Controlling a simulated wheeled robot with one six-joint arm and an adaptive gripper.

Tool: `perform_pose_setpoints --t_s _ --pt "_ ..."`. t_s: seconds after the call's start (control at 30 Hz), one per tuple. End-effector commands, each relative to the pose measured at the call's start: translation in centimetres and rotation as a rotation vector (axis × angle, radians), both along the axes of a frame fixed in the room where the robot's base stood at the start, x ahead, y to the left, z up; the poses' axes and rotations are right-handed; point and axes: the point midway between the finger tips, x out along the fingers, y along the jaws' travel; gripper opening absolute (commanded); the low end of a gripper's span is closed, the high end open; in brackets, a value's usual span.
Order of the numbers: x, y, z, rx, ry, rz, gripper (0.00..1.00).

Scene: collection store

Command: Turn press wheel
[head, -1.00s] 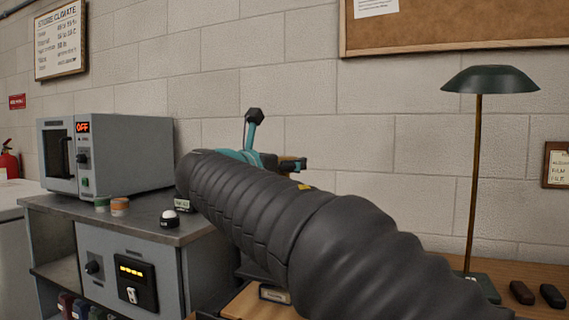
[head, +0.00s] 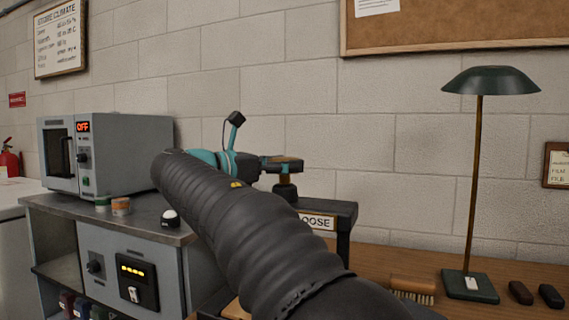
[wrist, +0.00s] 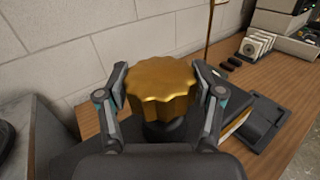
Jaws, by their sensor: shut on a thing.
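The press wheel (wrist: 160,92) is a brass-coloured, scalloped knob in the middle of the wrist view, on a dark hub. My gripper (wrist: 161,72) is shut on it, one finger at its left side and one at its right. In the head view my gripper (head: 284,164) sits at the top of the press post, where the wheel is mostly hidden by the fingers. The dark press (head: 345,210) stands below, partly behind my arm, with a white label (head: 318,221) whose visible letters read "OOSE".
A grey oven-like unit (head: 140,150) reading OFF stands on a cabinet at left, beside small jars and a white-topped button (head: 169,218). A green lamp (head: 490,82), a brush (head: 412,288) and dark small items are on the wooden bench. The wall is close behind.

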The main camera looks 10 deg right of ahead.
Motion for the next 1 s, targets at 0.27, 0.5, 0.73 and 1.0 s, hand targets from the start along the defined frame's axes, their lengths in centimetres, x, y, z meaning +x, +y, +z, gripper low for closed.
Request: perform_pose_setpoints --t_s 0.27,0.5,0.73,1.0 --pt "0.19 0.0 -0.03 0.001 -0.002 -0.212 0.32" --pt "0.17 -0.02 -0.02 0.0 -0.002 -0.324 0.32" --pt "0.09 -0.02 0.04 0.0 -0.002 -0.372 0.32" --pt "0.03 -0.04 0.09 0.0 -0.002 -0.38 0.32"
